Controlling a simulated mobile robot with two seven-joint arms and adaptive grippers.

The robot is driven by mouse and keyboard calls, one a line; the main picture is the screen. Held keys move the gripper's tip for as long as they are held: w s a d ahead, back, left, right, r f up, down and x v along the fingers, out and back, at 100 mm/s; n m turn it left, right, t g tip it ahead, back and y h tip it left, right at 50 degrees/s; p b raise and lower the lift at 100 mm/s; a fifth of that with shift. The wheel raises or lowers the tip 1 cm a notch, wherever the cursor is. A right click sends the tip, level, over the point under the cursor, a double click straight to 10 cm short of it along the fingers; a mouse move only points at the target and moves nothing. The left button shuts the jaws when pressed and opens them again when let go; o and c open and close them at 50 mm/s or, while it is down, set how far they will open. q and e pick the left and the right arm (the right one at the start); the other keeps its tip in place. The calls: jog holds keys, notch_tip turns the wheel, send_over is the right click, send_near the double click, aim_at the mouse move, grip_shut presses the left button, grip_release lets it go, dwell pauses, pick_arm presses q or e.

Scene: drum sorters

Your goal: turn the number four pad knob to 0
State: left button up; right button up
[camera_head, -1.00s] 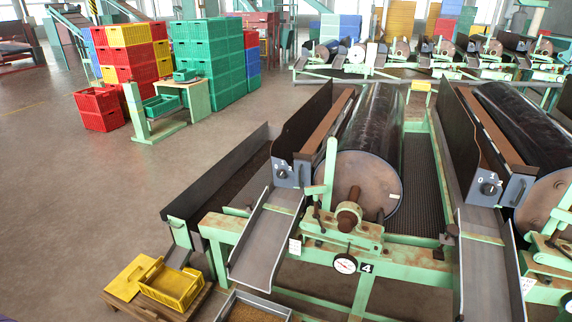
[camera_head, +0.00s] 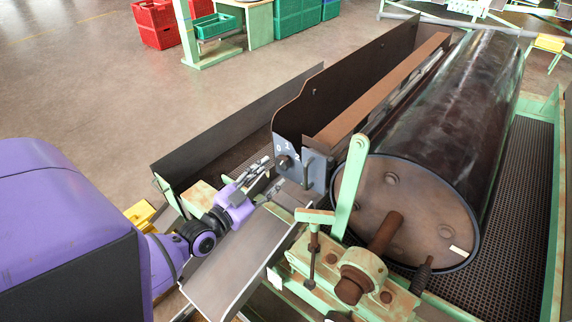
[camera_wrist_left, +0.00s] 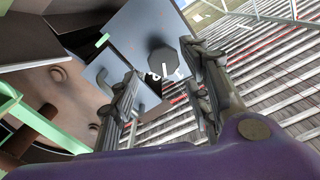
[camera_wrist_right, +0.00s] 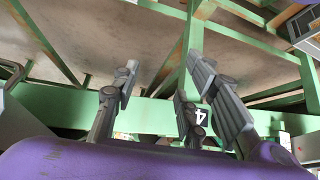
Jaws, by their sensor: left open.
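My left gripper (camera_head: 262,173) is open just left of the panel. In the left wrist view its fingers (camera_wrist_left: 164,78) stand on either side of the knob, apart from it.
The big dark drum (camera_head: 455,120) lies right of the panel. A green upright lever (camera_head: 350,185) and a rusty shaft bearing (camera_head: 355,280) stand in front of it. A sloping metal chute (camera_head: 235,262) lies below my left gripper. Open floor (camera_head: 75,95) is at the far left.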

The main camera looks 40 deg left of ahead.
aim_at(282, 166)
pick_arm(q)
jog(key=shift+w+d+r, duration=0.1)
jog(key=shift+w+r, duration=0.05)
jog(key=shift+w, duration=0.45)
jog(key=shift+w+d+r, duration=0.1)
jog(key=shift+w, duration=0.5)
jog(key=shift+w+f, duration=0.15)
jog(key=shift+w, duration=1.2)
jog(key=shift+w+d+f, duration=0.1)
jog(key=c, duration=1)
jog(key=shift+c, duration=0.2)
pick_arm(e)
jog(key=shift+s+r, duration=0.1)
jog(key=shift+s, duration=0.15)
